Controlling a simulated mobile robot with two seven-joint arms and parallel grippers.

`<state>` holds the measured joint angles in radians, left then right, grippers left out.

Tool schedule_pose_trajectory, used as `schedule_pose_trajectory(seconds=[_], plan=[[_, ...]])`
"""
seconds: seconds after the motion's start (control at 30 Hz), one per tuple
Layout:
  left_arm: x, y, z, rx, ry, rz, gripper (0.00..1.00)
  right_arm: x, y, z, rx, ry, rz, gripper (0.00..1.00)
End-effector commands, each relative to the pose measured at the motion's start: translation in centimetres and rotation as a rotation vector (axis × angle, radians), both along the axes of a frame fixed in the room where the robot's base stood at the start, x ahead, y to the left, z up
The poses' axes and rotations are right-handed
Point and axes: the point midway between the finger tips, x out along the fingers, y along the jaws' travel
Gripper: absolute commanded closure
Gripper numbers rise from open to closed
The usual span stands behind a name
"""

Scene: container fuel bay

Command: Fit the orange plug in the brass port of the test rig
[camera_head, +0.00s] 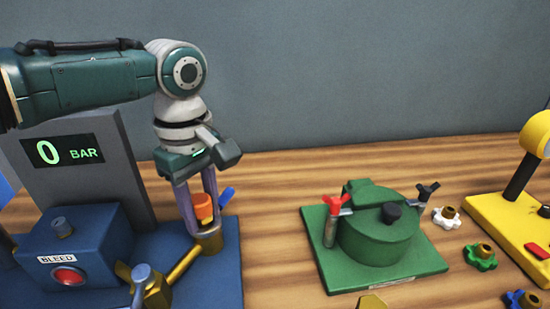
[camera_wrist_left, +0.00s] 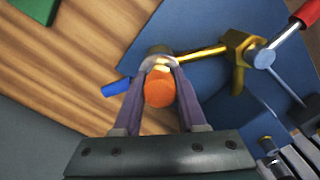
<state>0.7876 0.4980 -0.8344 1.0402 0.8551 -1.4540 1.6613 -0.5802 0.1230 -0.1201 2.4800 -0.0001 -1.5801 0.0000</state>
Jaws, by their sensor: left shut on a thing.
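My left gripper (camera_head: 207,228) points down, its fingers shut around the orange plug (camera_head: 202,206). In the left wrist view the plug (camera_wrist_left: 159,90) lies between the two purple fingers (camera_wrist_left: 159,68). The brass port (camera_head: 210,242) of the blue test rig (camera_head: 222,282) is directly below the plug. In the left wrist view a brass pipe (camera_wrist_left: 203,51) runs to the port, which the plug and fingertips partly hide. The plug is close over the port; I cannot tell how far it is in. My right gripper is not in view.
A green fixture (camera_head: 380,235), loose knobs (camera_head: 481,256) and a yellow unit (camera_head: 505,225) stand right.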

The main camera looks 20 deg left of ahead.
Motion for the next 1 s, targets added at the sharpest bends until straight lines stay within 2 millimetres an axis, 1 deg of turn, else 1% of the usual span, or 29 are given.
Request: schedule_pose_trajectory(seconds=[0.07,0.1,0.4,0.63,0.73,0.87,1.0], plan=[[0.0,0.0,0.0,0.000,-0.001,0.000,1.00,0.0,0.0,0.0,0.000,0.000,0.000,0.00],[0.0,0.0,0.0,0.000,-0.001,0.000,0.58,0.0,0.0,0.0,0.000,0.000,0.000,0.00],[0.1,0.0,0.0,-0.001,-0.003,0.000,0.24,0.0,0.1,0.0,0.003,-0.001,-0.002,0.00],[0.1,0.0,0.0,0.000,-0.006,0.000,0.24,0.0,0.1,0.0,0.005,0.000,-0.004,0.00],[0.2,0.0,0.7,-0.002,-0.008,0.000,0.24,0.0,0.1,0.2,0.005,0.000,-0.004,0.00],[0.2,0.0,3.0,-0.003,-0.011,-0.001,0.24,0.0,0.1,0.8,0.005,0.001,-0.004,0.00],[0.1,0.0,5.9,-0.001,-0.006,0.000,0.24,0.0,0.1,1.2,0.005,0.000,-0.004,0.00]])
